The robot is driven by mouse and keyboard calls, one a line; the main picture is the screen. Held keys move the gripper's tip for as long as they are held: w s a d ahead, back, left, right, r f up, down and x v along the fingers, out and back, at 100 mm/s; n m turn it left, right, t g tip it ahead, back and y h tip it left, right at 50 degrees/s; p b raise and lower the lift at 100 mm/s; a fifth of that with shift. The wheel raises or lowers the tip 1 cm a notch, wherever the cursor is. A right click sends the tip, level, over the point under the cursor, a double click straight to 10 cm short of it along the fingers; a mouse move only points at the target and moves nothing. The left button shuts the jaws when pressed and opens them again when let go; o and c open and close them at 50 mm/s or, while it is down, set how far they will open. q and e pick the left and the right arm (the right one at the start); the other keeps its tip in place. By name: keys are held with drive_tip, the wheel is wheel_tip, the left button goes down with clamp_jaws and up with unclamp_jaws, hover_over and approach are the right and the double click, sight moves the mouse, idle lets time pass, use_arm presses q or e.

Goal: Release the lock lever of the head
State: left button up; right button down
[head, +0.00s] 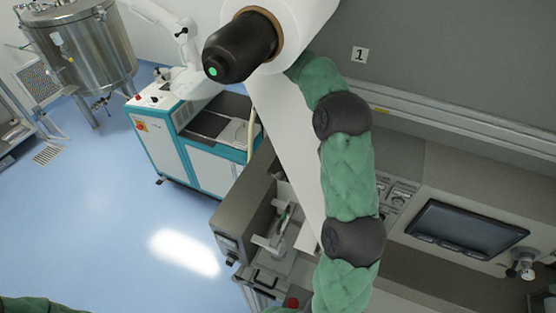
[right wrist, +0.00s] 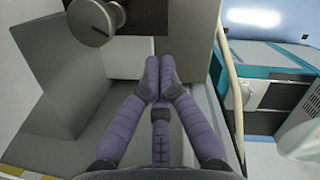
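My right arm in its green sleeve runs up the middle of the head view and passes behind a large white cylinder, which hides its gripper there. In the right wrist view the right gripper (right wrist: 160,68) has purple fingers with their tips together, and nothing is visible between them. It is in front of a grey machine recess. I cannot make out the lock lever for certain in either view. My left gripper is out of view; only green sleeve shows at the bottom left of the head view.
A teal-and-white cabinet (head: 195,150) stands left of the grey machine (head: 242,225). A screen (head: 465,230) is at right. A steel tank (head: 85,45) is at far left. Blue floor is open between.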

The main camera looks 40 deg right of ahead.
approach(278, 170)
drive_tip(key=f, duration=0.1)
drive_tip(key=w+d+f, duration=0.1)
drive_tip(key=f, duration=0.1)
drive_tip(key=w+f, duration=0.1)
drive_tip(key=shift+w+d+f, duration=0.1)
drive_tip(key=shift+d+f, duration=0.15)
drive_tip(key=shift+f, duration=0.15)
drive_tip(key=shift+s+a+f+p, duration=0.15)
drive_tip(key=shift+s+a+f, duration=0.15)
drive_tip(key=shift+s, duration=0.25)
drive_tip(key=shift+s+a+f+p, duration=0.2)
drive_tip(key=shift+s+a, duration=0.25)
drive_tip(key=shift+s, duration=0.15)
drive_tip(key=shift+s+a+f+p, duration=0.1)
drive_tip(key=shift+s+a+f, duration=0.2)
drive_tip(key=shift+s, duration=0.25)
